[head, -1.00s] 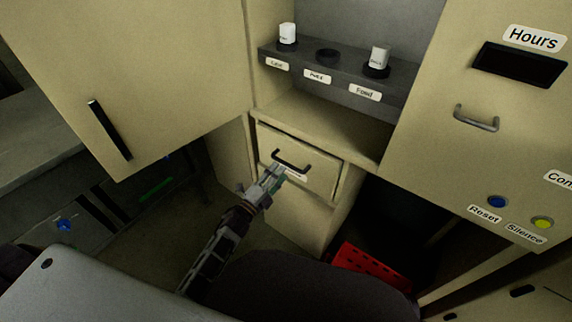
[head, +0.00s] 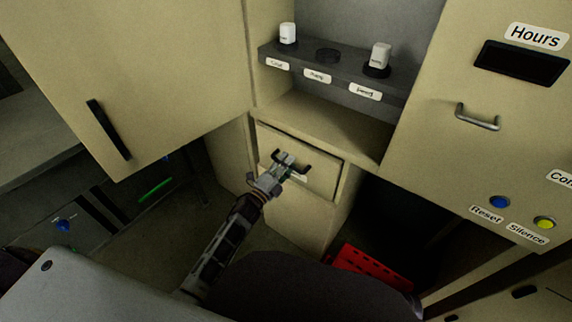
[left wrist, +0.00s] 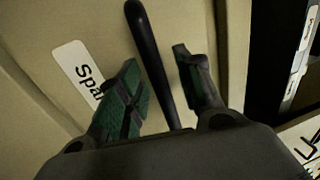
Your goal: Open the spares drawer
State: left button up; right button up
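The spares drawer (head: 322,178) is the cream drawer front under the shelf in the head view, and it looks shut. Its dark bar handle (head: 303,168) is partly hidden by my left gripper (head: 285,161). In the left wrist view the handle (left wrist: 150,60) runs between the two green-padded fingers of the left gripper (left wrist: 160,88), with a gap on both sides. The fingers are open around the bar. The drawer's label (left wrist: 82,72), reading "Spa", shows beside the left finger. My right gripper is not in view.
Above the drawer is a dark shelf (head: 330,68) with two white labelled pieces. A tall cabinet door (head: 130,70) stands at left. A panel (head: 480,150) with a handle and buttons stands at right. A red crate (head: 370,272) lies low at right.

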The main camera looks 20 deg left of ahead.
pick_arm(q)
grip_shut()
dwell(0.3)
jog(key=r+p+v, duration=0.2)
jog(key=p+v, duration=0.1)
jog(key=v, duration=0.8)
jog(key=r+p+v, duration=0.2)
jog(key=p+v, duration=0.1)
jog(key=v, duration=0.7)
jog(key=shift+v, duration=0.75)
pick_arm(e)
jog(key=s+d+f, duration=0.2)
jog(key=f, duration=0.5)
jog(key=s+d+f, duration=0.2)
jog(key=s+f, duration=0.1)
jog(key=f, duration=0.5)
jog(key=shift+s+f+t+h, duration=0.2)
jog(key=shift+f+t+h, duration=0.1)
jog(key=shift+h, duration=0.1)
pick_arm(q)
jog(key=shift+r, duration=0.15)
